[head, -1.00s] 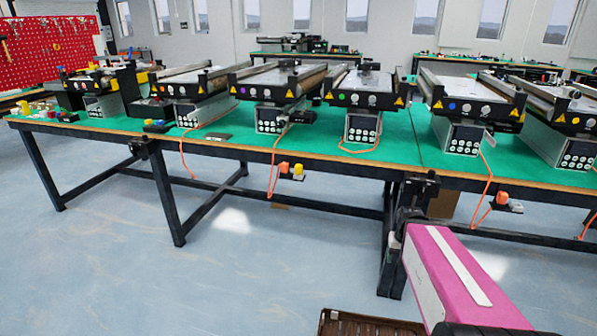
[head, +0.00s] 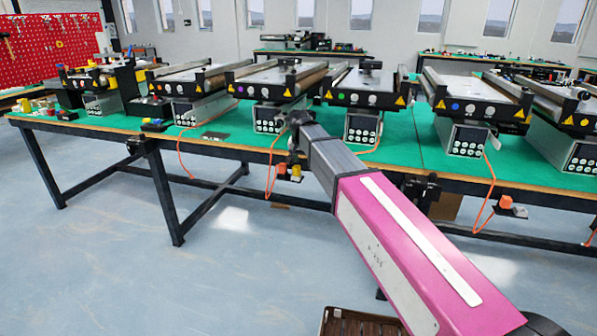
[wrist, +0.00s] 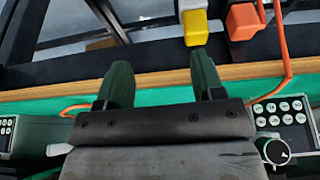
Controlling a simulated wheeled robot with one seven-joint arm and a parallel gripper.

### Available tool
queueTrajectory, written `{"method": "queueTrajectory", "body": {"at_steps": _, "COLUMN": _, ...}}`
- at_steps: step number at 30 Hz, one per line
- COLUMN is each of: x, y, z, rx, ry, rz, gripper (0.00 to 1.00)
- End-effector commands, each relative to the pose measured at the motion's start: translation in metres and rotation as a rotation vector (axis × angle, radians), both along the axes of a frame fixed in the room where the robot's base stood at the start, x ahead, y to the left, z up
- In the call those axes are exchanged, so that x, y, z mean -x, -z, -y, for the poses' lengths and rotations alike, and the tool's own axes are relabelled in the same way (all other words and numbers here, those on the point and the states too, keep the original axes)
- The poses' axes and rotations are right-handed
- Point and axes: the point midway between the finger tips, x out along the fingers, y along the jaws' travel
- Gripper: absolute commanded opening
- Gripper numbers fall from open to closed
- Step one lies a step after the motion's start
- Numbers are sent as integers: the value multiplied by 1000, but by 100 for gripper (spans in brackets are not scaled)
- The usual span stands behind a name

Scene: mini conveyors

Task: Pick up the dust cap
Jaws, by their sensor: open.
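I cannot make out anything that is clearly a dust cap in either view. My gripper (wrist: 160,68) is open, its two dark green fingers apart and nothing visible between them. In the wrist view it lies over the green tabletop (wrist: 35,106) and its wooden front edge. In the head view my gripper end (head: 296,122) is small and dark, in front of the middle conveyors. A yellow block (wrist: 194,24) and an orange block (wrist: 243,20) sit beyond the table edge, the yellow one near the right fingertip.
Several mini conveyors, such as the one with a green button (head: 365,88), stand on the table. A control box (wrist: 288,120) and orange cables (wrist: 286,60) lie close to the gripper. A brown crate (head: 345,322) is at the bottom. Open floor (head: 100,270) lies at left.

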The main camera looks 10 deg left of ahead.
Motion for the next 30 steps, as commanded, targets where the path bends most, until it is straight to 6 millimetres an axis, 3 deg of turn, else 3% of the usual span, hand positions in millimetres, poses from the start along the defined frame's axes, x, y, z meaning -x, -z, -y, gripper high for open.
{"method": "queueTrajectory", "body": {"at_steps": 1, "x": -2, "y": -11, "z": -18, "rx": -6, "ry": 0, "rz": 11, "gripper": 62}}
{"method": "queueTrajectory", "body": {"at_steps": 3, "x": -2, "y": -21, "z": -31, "rx": -12, "ry": 3, "rz": 22, "gripper": 62}}
{"method": "queueTrajectory", "body": {"at_steps": 8, "x": -2, "y": -26, "z": -42, "rx": -16, "ry": 8, "rz": 31, "gripper": 62}}
{"method": "queueTrajectory", "body": {"at_steps": 18, "x": -19, "y": 15, "z": -40, "rx": -15, "ry": 8, "rz": 30, "gripper": 62}}
{"method": "queueTrajectory", "body": {"at_steps": 30, "x": -37, "y": 47, "z": -44, "rx": -15, "ry": 8, "rz": 29, "gripper": 62}}
